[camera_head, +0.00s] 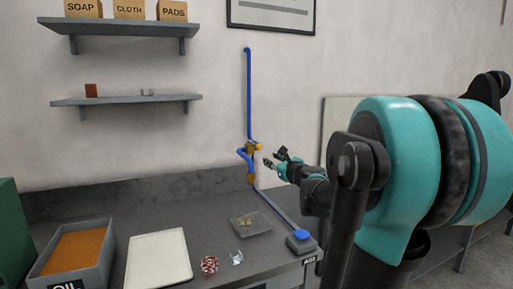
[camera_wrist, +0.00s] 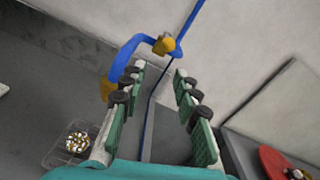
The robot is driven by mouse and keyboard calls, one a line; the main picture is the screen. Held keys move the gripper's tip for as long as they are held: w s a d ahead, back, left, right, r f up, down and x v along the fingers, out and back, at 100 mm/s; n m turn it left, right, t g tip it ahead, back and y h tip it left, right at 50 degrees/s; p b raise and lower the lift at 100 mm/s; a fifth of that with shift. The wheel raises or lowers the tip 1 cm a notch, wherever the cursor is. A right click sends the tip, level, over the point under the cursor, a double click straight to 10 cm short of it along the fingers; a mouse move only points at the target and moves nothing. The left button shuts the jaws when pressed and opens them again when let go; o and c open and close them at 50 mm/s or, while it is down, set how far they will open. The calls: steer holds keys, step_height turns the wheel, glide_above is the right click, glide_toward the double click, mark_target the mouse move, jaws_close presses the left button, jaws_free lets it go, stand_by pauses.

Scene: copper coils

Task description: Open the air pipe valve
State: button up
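A blue air pipe (camera_head: 248,95) runs down the wall to a brass valve fitting (camera_head: 250,148) with a yellow end. A blue curved piece (camera_head: 243,154) bends left beside it, with more brass below. In the wrist view the blue curve (camera_wrist: 121,62) lies beyond the left finger, and the yellow-brass end (camera_wrist: 164,45) is just past the fingertips. My gripper (camera_head: 271,159) is just right of the valve. In the wrist view my gripper (camera_wrist: 160,72) is open, with nothing between its pads. I cannot tell whether the left finger touches the curve.
A thin line runs from the valve to the box. Shelves (camera_head: 125,100) hang left.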

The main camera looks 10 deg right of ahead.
steer(key=m, duration=0.1)
glide_toward(254, 144)
steer(key=x, duration=0.8)
steer(key=shift+w+d+f, duration=0.15)
steer(key=shift+w+f, duration=0.05)
steer(key=shift+w, duration=0.05)
steer(key=shift+c, duration=0.5)
jaws_close()
